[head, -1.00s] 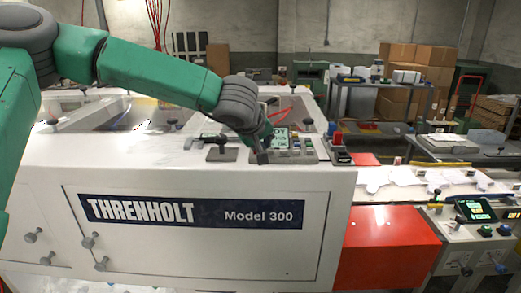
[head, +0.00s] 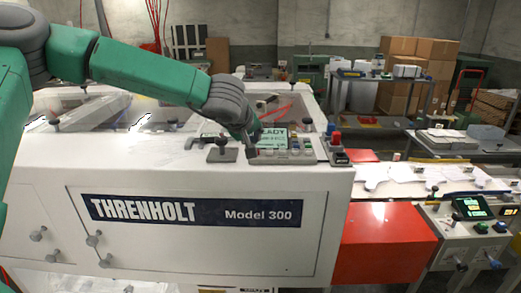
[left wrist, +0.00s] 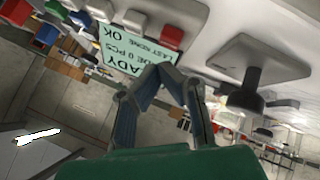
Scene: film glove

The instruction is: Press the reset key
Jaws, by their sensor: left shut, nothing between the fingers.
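My left gripper (head: 251,152) is shut and empty, at the left end of the key row on the white machine's control panel (head: 286,160). In the left wrist view its fingertips (left wrist: 160,74) meet in front of the green screen, near a red key (left wrist: 172,37). Grey keys (left wrist: 134,20) sit beside the red one. No label marking the reset key is readable. The screen (head: 273,138) reads "READY" in part; it also shows in the left wrist view (left wrist: 122,48). I cannot tell whether the fingers touch anything. My right gripper is not in view.
A grey block with a black knob (head: 221,149) stands left of the panel. A red-capped post (head: 336,137) stands at its right. The white machine top (head: 130,150) is clear on the left. A second console (head: 470,225) is at the lower right.

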